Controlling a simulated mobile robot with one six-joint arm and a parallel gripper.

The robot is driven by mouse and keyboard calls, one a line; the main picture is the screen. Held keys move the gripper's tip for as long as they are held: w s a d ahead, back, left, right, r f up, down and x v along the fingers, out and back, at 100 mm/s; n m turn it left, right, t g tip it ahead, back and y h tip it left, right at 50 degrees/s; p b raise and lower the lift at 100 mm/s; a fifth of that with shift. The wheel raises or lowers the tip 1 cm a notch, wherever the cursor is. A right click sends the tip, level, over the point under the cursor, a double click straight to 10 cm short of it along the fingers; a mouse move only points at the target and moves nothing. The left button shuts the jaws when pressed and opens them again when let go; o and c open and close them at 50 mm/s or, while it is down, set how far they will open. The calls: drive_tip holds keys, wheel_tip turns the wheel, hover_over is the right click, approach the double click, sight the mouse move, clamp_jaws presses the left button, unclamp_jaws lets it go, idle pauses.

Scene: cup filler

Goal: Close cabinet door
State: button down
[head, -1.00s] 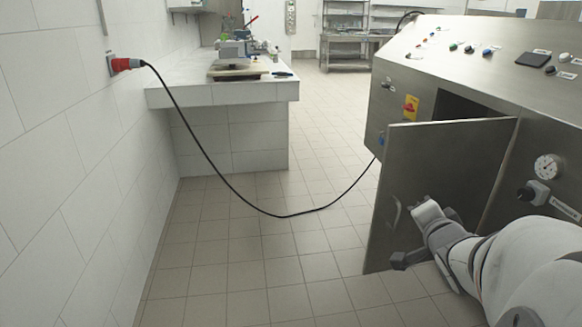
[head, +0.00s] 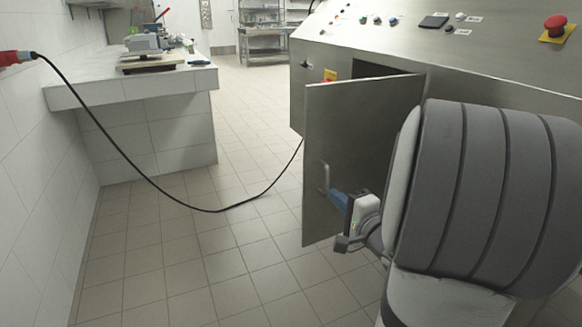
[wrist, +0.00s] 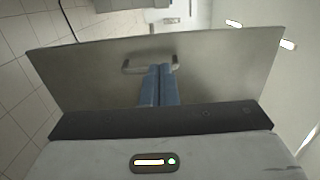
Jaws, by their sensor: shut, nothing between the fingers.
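The steel cabinet door (head: 340,135) stands open, swung out from the cabinet (head: 480,70). Part of the dark cabinet opening (head: 378,68) shows above the door's top edge. The door's bar handle (head: 323,178) is on its outer face, near the free edge; it also shows in the wrist view (wrist: 128,68). My gripper (head: 333,195) is shut and empty, its blue fingers pointing at the door's face close to the handle. In the wrist view my gripper (wrist: 161,68) overlaps the middle of the handle; whether it touches the handle or door I cannot tell.
A black cable (head: 165,198) sags from the red wall plug (head: 12,57) to the cabinet across the walkway. A white tiled counter (head: 150,88) stands at the left. A red emergency button (head: 554,24) is on the cabinet's sloped top. The tiled floor left of the door is clear.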

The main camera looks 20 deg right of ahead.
sight(308, 173)
drive_tip(key=w, duration=0.6)
drive_tip(key=w+a+p, duration=0.1)
drive_tip(key=w, duration=0.2)
drive_tip(key=shift+w+f, duration=0.15)
drive_tip(key=shift+f, duration=0.05)
drive_tip(key=shift+w+r, duration=0.1)
drive_tip(key=shift+w, duration=0.4)
